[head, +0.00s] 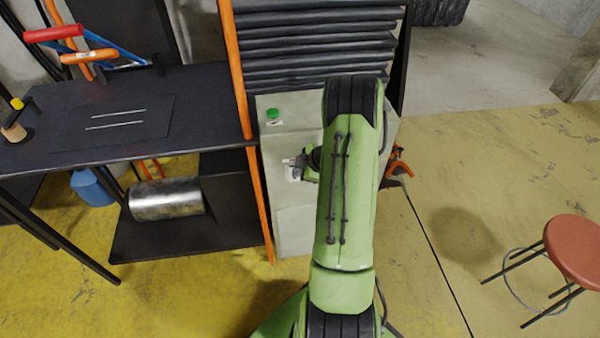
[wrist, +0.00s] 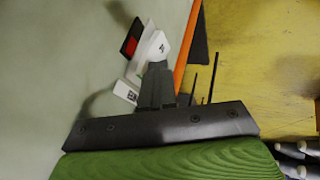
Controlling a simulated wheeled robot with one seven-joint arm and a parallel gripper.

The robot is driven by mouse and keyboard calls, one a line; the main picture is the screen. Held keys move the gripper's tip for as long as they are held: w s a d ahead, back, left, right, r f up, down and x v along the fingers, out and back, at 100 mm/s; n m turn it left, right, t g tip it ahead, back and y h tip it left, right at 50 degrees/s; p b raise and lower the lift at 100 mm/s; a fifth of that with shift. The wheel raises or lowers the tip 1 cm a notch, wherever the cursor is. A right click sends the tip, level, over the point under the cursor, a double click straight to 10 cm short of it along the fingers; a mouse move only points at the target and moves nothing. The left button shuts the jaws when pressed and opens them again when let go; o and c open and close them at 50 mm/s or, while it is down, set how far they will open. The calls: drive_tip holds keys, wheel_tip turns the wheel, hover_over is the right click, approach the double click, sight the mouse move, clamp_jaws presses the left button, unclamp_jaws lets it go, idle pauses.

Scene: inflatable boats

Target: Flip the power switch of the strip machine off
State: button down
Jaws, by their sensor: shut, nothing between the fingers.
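The strip machine (head: 292,232) is a pale grey-green cabinet behind my arm in the head view. Its power switch (wrist: 131,38) shows in the wrist view as a dark rocker with a red part, beside a white plate (wrist: 156,46) with dark marks. My gripper (wrist: 157,68) is shut and empty, its dark fingers in front of the white plate and just below the rocker in the picture. I cannot tell whether they touch it. In the head view my gripper (head: 300,162) is at the cabinet front, partly hidden by my arm. The rocker's position is unclear.
A green button (head: 273,114) sits on top of the cabinet. An orange post (head: 239,75) stands left of it, next to a black workbench (head: 60,88) with tools. A red stool (head: 577,248) stands at right. The yellow floor between is clear.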

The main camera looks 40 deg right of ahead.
drive_tip(key=shift+r, duration=0.1)
drive_tip(key=shift+r, duration=0.7)
drive_tip(key=shift+a, duration=0.1)
